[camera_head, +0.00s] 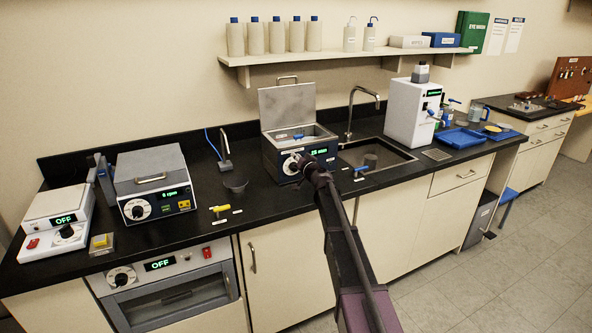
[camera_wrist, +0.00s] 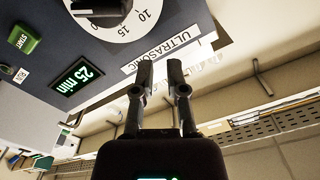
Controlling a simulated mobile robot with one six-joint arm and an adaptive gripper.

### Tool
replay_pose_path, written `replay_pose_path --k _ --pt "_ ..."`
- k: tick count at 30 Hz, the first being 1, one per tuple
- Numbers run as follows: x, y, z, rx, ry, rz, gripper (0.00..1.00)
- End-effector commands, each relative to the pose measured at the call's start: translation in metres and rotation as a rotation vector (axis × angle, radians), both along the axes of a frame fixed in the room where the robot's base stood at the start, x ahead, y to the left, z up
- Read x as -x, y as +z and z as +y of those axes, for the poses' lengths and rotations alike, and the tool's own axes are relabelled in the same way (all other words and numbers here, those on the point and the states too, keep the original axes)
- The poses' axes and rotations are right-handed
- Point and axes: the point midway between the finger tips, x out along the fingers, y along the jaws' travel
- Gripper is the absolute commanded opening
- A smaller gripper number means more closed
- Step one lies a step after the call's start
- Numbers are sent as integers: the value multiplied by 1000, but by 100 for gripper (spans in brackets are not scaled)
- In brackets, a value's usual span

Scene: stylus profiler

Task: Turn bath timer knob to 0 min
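The ultrasonic bath (camera_head: 281,142) is a dark blue-grey box with its lid raised, standing on the black counter left of the sink. Its white timer dial with a dark knob (camera_head: 291,165) is on the front panel. In the wrist view the dial shows 10 and 15, and the knob (camera_wrist: 100,8) is partly cut off at the top. In the head view my gripper (camera_head: 310,168) is in front of the panel.
A green START button (camera_wrist: 25,39) is left of the dial. The sink (camera_head: 375,157) and tap (camera_head: 362,110) stand right of the bath. A yellow-handled valve (camera_head: 220,208) and a blue-handled one (camera_head: 359,170) are near the counter's front edge. A centrifuge-like box (camera_head: 150,170) stands left.

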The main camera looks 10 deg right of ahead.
Motion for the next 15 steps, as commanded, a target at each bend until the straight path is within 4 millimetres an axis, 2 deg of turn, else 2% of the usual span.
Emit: replay_pose_path --k 15 --pt "-1 0 -4 -49 0 16 18"
